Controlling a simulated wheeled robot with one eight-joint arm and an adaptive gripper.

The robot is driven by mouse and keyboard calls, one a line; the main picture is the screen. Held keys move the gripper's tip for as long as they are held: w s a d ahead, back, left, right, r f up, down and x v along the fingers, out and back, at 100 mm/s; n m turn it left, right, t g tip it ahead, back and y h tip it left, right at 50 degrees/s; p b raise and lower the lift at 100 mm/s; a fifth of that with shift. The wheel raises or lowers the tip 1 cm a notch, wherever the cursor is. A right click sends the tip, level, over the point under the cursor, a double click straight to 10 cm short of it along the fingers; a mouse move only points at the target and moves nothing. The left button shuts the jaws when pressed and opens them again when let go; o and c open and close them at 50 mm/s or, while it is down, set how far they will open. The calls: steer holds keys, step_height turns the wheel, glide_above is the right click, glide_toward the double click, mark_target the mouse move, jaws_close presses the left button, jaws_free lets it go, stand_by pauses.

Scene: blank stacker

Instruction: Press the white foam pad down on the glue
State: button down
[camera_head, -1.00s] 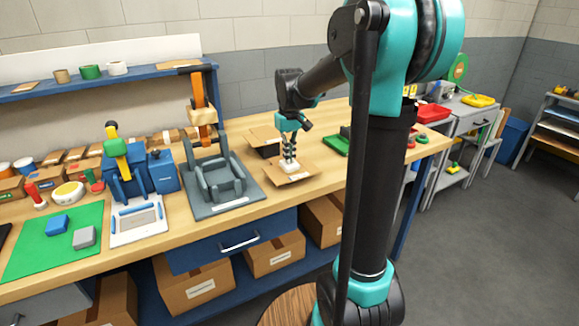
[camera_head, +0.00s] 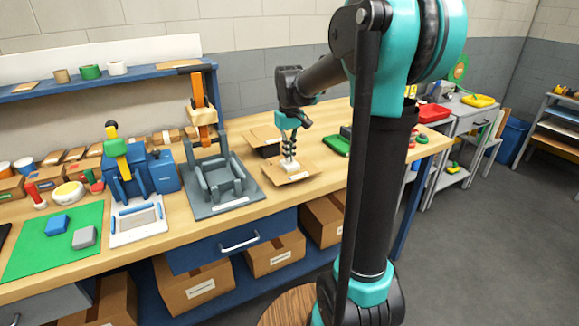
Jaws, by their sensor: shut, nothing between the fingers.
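A small white pad (camera_head: 289,165) lies on a brown cardboard piece (camera_head: 300,177) on the wooden bench. My gripper (camera_head: 290,157) is shut and points straight down onto the pad. Its fingertips appear to touch the pad's top, with nothing held between them. Any glue under the pad is hidden from view.
A grey fixture (camera_head: 221,185) stands on the bench to the left of the cardboard. An open cardboard box (camera_head: 262,138) lies just behind, and a green tray (camera_head: 337,146) is to the right. Bench (camera_head: 265,203) shows some bare wood in front.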

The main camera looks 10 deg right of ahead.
step_height(320, 180, up, 7)
steer(key=shift+r, duration=0.15)
stand_by(0.9)
stand_by(0.4)
